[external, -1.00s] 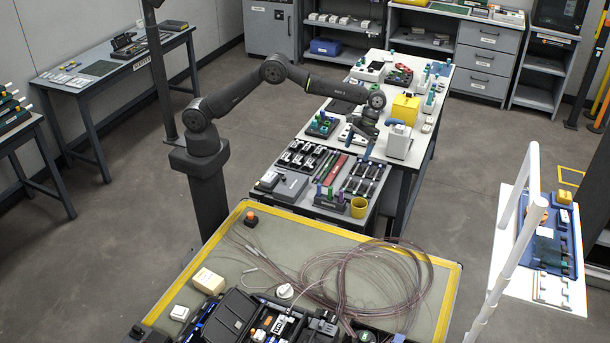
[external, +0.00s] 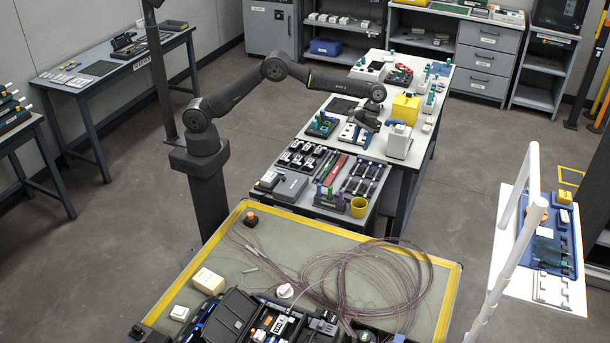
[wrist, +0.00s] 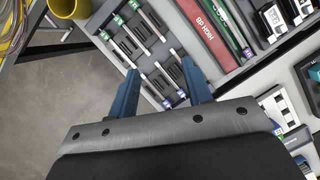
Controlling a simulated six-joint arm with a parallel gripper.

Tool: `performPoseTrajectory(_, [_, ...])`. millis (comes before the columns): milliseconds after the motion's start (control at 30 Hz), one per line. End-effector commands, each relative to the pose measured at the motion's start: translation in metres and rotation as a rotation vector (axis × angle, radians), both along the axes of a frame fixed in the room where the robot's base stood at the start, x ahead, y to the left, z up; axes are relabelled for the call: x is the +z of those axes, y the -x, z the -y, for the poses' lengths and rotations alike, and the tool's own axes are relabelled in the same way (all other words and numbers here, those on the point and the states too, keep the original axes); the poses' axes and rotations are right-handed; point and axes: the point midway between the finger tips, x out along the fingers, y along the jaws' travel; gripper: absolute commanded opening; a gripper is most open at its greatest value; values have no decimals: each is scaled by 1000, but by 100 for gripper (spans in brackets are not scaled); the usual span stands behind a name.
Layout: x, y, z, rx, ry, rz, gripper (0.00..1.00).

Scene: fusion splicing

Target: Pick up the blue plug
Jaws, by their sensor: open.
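My gripper (external: 366,138) is open and empty above the near part of the long bench. In the wrist view its two blue fingers (wrist: 160,84) are apart, over a tray of thin rods (wrist: 146,50). One small blue-purple end (wrist: 167,103) shows between the fingers, below them. I cannot tell for certain which thing is the blue plug. In the external view a dark block with green and blue upright pegs (external: 322,124) stands left of my gripper. A holder with green, purple and blue pegs (external: 330,198) stands at the bench's near end.
A yellow cup (external: 358,207) stands at the near right corner of the bench. A fibre coil (external: 365,280) lies on the front table.

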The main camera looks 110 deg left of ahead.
Motion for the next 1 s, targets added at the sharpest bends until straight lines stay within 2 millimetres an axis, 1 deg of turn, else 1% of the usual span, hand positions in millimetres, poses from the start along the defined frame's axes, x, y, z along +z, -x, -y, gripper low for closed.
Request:
performPoseTrajectory(33, [4, 5, -37, 54, -31, 13, 45])
performPoseTrajectory(67, [6, 9, -59, 85, -53, 21, 45])
performPoseTrajectory(100, [9, 15, -89, 130, -83, 33, 45])
performPoseTrajectory(167, [13, 26, -134, 197, -131, 45, 45])
performPoseTrajectory(200, [17, 35, -163, 240, -162, 55, 45])
performPoseTrajectory(267, [22, 50, -202, 298, -206, 64, 45])
performPoseTrajectory(300, [25, 59, -226, 335, -234, 70, 45])
performPoseTrajectory(400, [32, 81, -270, 403, -287, 78, 45])
performPoseTrajectory(500, [35, 95, -296, 443, -319, 82, 45])
performPoseTrajectory(567, [35, 99, -303, 455, -328, 83, 45])
performPoseTrajectory(667, [24, 101, -306, 459, -332, 82, 45])
performPoseTrajectory(1000, [-49, 101, -305, 457, -330, 80, 45])
